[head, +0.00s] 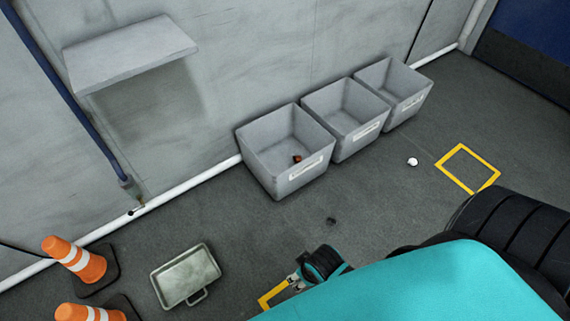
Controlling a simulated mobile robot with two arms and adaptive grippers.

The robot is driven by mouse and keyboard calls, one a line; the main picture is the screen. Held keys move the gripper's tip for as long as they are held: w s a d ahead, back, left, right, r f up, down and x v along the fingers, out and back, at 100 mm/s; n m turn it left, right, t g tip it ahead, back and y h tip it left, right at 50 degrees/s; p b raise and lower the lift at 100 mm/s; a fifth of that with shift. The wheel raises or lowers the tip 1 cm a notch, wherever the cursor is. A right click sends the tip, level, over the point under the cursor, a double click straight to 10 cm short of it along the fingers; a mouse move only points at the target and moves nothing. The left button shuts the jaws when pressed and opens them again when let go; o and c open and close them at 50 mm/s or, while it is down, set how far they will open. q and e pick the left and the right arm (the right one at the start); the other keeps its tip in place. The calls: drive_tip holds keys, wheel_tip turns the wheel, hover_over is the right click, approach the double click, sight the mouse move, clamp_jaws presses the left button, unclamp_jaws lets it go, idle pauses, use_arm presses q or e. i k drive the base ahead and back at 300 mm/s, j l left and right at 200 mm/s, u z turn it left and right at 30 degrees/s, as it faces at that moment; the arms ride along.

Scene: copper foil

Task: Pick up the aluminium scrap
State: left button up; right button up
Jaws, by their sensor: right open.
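A small, pale silvery lump (412,162), which looks like the aluminium scrap, lies on the dark floor right of the bins, near a yellow floor square. My right gripper (295,281) shows small at the bottom middle, low over the floor beside a yellow marking. It is open, with nothing seen between its fingers, and well apart from the silvery lump, to its lower left. Its arm is partly hidden by my teal body. My left gripper is not in view.
Three grey bins stand along the wall; the left bin (255,163) holds a small reddish-brown piece (297,158). A small dark lump (331,221) lies on the floor. A metal tray (157,289) and traffic cones (80,261) stand at lower left. Floor before the bins is mostly clear.

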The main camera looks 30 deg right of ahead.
sight(330, 220)
drive_tip(key=z, duration=1.55)
